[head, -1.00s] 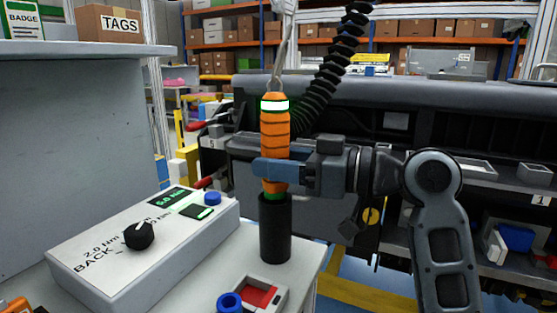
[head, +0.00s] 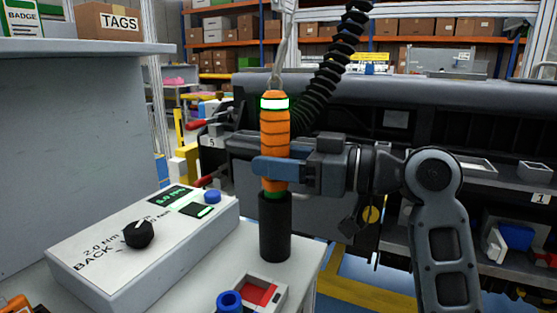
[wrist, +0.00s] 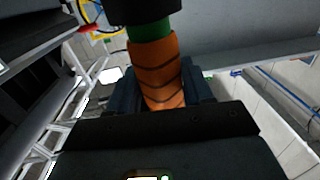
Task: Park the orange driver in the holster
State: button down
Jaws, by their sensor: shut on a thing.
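The orange driver (head: 275,140) stands upright in the head view, with a white lit band near its top and a green ring at its lower end. Its lower end meets the mouth of the black cylindrical holster (head: 275,230); how deep it sits inside is hidden. My gripper (head: 272,168) is shut on the lower part of the driver's orange body, coming from the right. In the wrist view the driver (wrist: 160,72) shows between the fingers, its green ring beside the dark holster (wrist: 140,10).
A white controller box (head: 145,245) with a black knob and green display stands left of the holster. A red-windowed tray (head: 262,292) and a blue ring-shaped part (head: 229,302) lie in front. A black ribbed hose (head: 335,70) hangs behind the driver.

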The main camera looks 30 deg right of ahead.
jog(key=shift+f, duration=0.15)
jog(key=shift+c, duration=1.9)
grip_release()
jog(key=v, duration=0.7)
jog(key=shift+s+d, duration=0.25)
jog(key=shift+s, duration=0.05)
jog(key=shift+d, duration=0.1)
